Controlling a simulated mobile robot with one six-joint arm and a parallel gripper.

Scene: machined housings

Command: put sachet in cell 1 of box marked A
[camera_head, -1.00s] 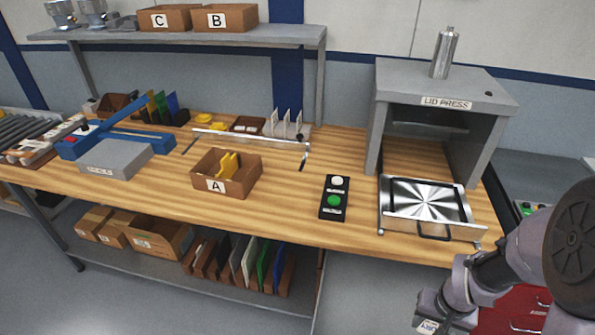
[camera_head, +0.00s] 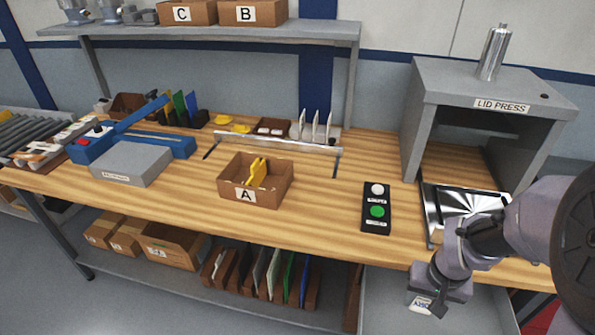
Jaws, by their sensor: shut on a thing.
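The box marked A (camera_head: 247,196) is an open brown box on the wooden bench, left of the middle. A yellow piece (camera_head: 258,171) stands up inside it; the floor of the box is partly hidden, and I cannot make out numbered cells. My gripper (camera_head: 429,299) is at the lower right, in front of the bench edge and lower than the bench top. It is shut on a small white sachet (camera_head: 420,305) with dark lettering, which shows below the jaws. The gripper is well apart from box A, to its right and nearer.
A button box (camera_head: 376,208) with white and green buttons stands between box A and the lid press (camera_head: 502,107). A metal rail (camera_head: 285,142) runs behind box A. Boxes C (camera_head: 182,14) and B (camera_head: 246,14) are on the shelf above. Bare bench lies right of box A.

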